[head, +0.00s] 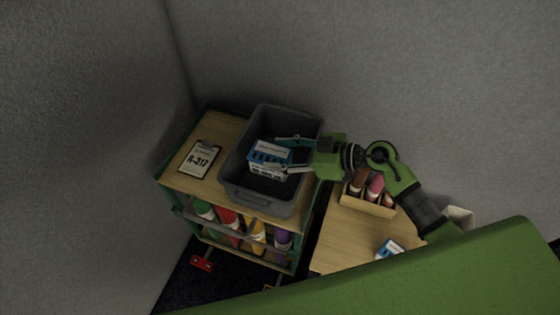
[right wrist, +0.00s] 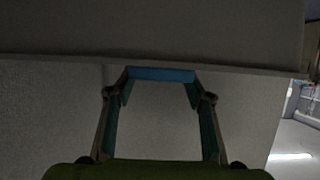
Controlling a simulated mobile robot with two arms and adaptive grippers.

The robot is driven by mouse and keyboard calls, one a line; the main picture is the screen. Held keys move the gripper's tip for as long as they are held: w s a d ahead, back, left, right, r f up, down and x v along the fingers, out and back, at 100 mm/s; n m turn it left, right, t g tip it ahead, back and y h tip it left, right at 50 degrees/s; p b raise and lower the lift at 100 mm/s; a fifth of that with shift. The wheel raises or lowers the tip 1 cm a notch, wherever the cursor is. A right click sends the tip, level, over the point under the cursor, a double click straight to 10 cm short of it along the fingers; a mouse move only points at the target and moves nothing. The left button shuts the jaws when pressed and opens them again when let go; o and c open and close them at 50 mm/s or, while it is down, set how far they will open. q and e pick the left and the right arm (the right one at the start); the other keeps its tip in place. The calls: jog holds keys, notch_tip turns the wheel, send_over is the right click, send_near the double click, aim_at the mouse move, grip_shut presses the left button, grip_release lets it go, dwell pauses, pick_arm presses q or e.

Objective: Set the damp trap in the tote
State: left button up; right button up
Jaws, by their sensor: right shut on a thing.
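The damp trap (head: 268,154) is a white box with a blue top and a label. In the head view it is held at the mouth of the grey tote (head: 252,194); I cannot tell whether it touches the tote's floor. My right gripper (head: 277,156) reaches over the tote's right wall, with one finger on each side of the box, shut on it. In the right wrist view, a blue strip of the damp trap (right wrist: 160,75) shows between the fingertips. The tote stands on a wooden-topped cart (head: 228,128). My left gripper is not in view.
A clipboard marked R-317 (head: 199,159) lies left of the tote. Several coloured bottles (head: 228,217) stand on the cart's lower level. On the wooden table (head: 345,236) to the right are a holder with bottles (head: 368,205) and another blue-and-white box (head: 389,248). Grey walls stand close behind.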

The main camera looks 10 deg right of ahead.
jog(key=f, duration=0.3)
jog(key=shift+w+f+b, duration=0.1)
jog(key=shift+w+b, duration=0.15)
jog(key=shift+b, duration=0.1)
jog(key=shift+f, duration=0.2)
jog(key=shift+s+f, duration=0.15)
jog(key=shift+f, duration=0.35)
jog(key=o, duration=1.5)
jog(key=shift+s+f, duration=0.1)
jog(key=shift+f, duration=0.25)
jog(key=shift+s, duration=0.1)
jog(key=shift+r, duration=0.45)
jog(key=v, duration=0.8)
jog(key=r+v, duration=0.1)
jog(key=v, duration=0.3)
jog(key=shift+w, duration=0.25)
